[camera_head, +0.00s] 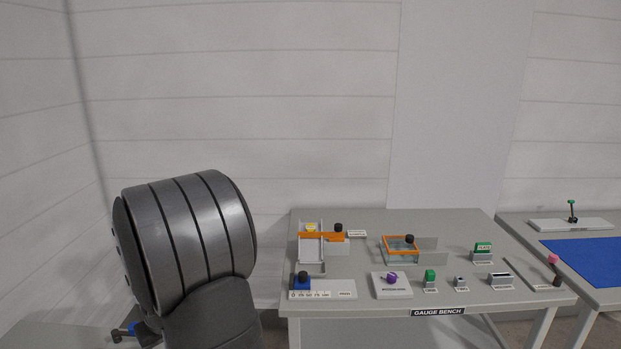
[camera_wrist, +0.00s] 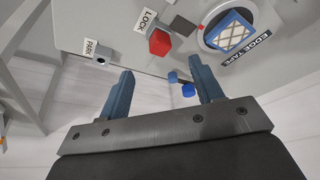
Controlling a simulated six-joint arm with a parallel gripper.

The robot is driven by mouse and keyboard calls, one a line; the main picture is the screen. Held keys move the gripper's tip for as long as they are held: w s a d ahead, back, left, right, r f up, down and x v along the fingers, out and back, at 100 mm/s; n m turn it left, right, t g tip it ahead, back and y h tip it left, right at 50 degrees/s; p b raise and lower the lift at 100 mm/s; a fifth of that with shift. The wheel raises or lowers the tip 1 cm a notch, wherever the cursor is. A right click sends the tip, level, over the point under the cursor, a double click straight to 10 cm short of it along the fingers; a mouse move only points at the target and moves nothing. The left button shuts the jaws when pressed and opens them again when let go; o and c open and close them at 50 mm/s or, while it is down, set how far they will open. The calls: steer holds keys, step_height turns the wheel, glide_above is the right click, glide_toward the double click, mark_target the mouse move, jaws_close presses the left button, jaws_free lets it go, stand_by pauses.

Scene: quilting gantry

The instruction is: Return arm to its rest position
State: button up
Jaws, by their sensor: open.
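My gripper (camera_wrist: 158,92) shows in the wrist view with its two blue-grey fingers apart and nothing between them. Beyond the fingertips is a pale panel (camera_wrist: 130,45) with a red block (camera_wrist: 160,42) by a LOCK label, a small PARK fitting (camera_wrist: 100,60) and a round EDGE TAPE opening (camera_wrist: 232,32). In the head view my large grey arm joint fills the lower left, and my gripper is not visible there.
Another table with a blue mat (camera_head: 590,257) is at far right. The white wall behind is bare.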

steer(key=x, duration=0.8)
steer(key=shift+f, duration=0.2)
step_height(320, 180, up, 6)
steer(key=shift+f, duration=0.2)
steer(key=shift+r, duration=0.55)
steer(key=shift+f, duration=0.1)
step_height(320, 180, down, 6)
steer(key=shift+s+d+f, duration=0.1)
steer(key=shift+f, duration=0.05)
steer(key=v, duration=1.1)
steer(key=shift+r, duration=0.35)
